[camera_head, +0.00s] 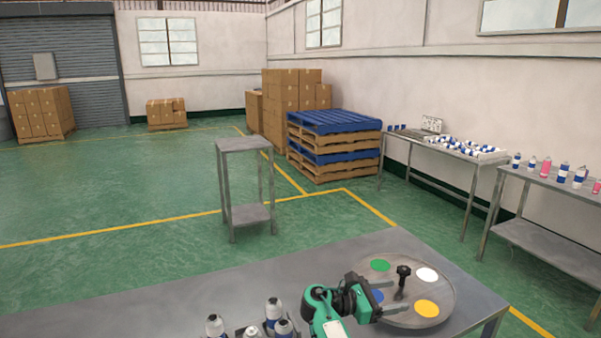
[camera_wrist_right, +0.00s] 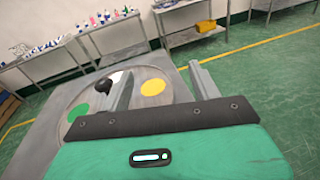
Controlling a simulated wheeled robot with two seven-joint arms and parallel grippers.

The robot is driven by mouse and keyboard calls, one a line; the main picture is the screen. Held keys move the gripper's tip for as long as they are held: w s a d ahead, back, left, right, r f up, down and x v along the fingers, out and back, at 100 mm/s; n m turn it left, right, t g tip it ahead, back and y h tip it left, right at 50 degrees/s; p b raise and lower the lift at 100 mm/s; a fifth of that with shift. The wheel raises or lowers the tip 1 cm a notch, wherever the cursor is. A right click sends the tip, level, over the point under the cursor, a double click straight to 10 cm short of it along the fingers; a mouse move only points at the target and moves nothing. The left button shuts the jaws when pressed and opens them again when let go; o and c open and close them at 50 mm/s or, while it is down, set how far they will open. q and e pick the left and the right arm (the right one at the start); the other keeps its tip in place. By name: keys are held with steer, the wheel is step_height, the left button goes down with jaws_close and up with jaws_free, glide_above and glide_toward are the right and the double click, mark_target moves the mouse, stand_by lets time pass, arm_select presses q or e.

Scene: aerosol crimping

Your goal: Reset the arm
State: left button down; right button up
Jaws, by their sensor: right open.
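My right gripper (camera_head: 388,297) reaches in from the bottom of the head view, over the left part of a round grey turntable (camera_head: 440,289) on the metal table. Its two fingers are spread apart with nothing between them; the right wrist view also shows the open fingers (camera_wrist_right: 160,88). A black knob on a post (camera_head: 402,280) stands on the turntable just beyond the fingers. Green (camera_head: 380,265), white (camera_head: 427,274), orange (camera_head: 426,308) and blue (camera_head: 376,296) discs lie around it; the blue one is partly hidden by the gripper. My left gripper is not in view.
Several aerosol cans (camera_head: 273,312) stand on the metal table (camera_head: 150,305) left of my right arm. A small stand (camera_head: 245,145) is on the floor beyond. Side tables with cans (camera_head: 545,180) line the right wall. Blue pallets (camera_head: 335,122) and boxes stand behind. The table's left part is clear.

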steer(key=s+d+f+m+y, duration=0.3)
steer(key=s+f+m+y, duration=0.1)
steer(key=s+f, duration=0.55)
steer(key=s+d+f+m+y, duration=0.3)
steer(key=s+f+m+y, duration=0.15)
steer(key=s+f, duration=0.55)
steer(key=s+a+r+m+y, duration=0.25)
steer(key=s+m+y, duration=0.2)
steer(key=s, duration=0.65)
steer(key=s+a+r+m+y, duration=0.1)
steer(key=s+a+m+y, duration=0.3)
steer(key=s, duration=0.8)
step_height(320, 180, down, 33)
steer(key=d+g+b, duration=0.1)
steer(key=b, duration=0.2)
steer(key=s+d+f+b, duration=0.1)
steer(key=s+f, duration=0.8)
steer(key=f, duration=0.2)
steer(key=s+d+f+g+b, duration=0.1)
steer(key=s+d+f, duration=0.1)
steer(key=s+f, duration=0.8)
step_height(320, 180, down, 2)
steer(key=shift+d+f+g, duration=0.15)
steer(key=shift+d+g, duration=0.15)
